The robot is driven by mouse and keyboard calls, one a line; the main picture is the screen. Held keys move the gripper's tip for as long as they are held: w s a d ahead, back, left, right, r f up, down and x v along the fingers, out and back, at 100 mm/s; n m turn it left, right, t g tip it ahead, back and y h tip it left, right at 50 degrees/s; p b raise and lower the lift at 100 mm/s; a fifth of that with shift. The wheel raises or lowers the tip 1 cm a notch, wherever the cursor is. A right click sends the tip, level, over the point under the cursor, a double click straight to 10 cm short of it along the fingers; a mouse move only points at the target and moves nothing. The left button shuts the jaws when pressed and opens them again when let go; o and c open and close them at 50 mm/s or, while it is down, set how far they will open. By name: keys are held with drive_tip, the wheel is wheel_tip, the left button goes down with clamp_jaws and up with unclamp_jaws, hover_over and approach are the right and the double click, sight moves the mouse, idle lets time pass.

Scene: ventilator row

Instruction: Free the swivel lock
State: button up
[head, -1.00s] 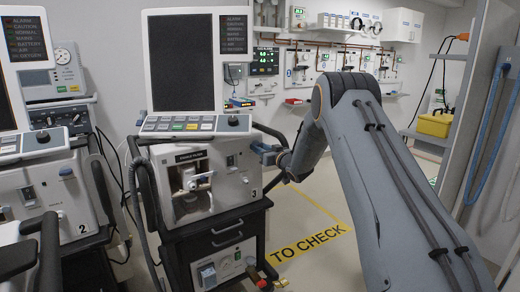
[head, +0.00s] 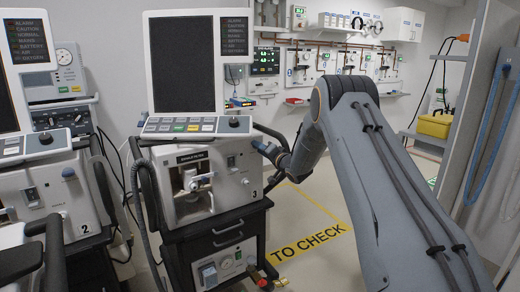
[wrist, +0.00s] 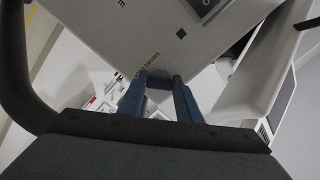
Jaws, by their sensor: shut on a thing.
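Ventilator 3 (head: 245,205) stands on a black trolley in the middle of the head view, its screen tilted up above a row of keys. In the wrist view, a light panel with lettering that seems to read "SWIVEL LOCK" (wrist: 149,67) lies just beyond my fingertips. My gripper (wrist: 159,93) has its two blue fingers on either side of a small dark knob, which appears to be the swivel lock (wrist: 159,82). In the head view, my gripper (head: 264,148) is at the right side of the ventilator. The knob is hidden there.
Ventilator 2 (head: 40,195) stands close on the left. A black curved rail (wrist: 20,75) runs close beside my gripper in the wrist view. Yellow "TO CHECK" floor marking (head: 310,241) lies on clear floor to the right. A yellow case (head: 434,124) sits further back.

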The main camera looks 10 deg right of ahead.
drive_tip(key=shift+r+m+p, duration=0.15)
drive_tip(key=shift+m+p, duration=0.35)
drive_tip(key=shift+m, duration=3.1)
drive_tip(key=o, duration=1)
drive_tip(key=shift+o, duration=0.2)
drive_tip(key=shift+s, duration=0.1)
drive_tip(key=v, duration=0.7)
drive_tip(key=shift+s, duration=0.3)
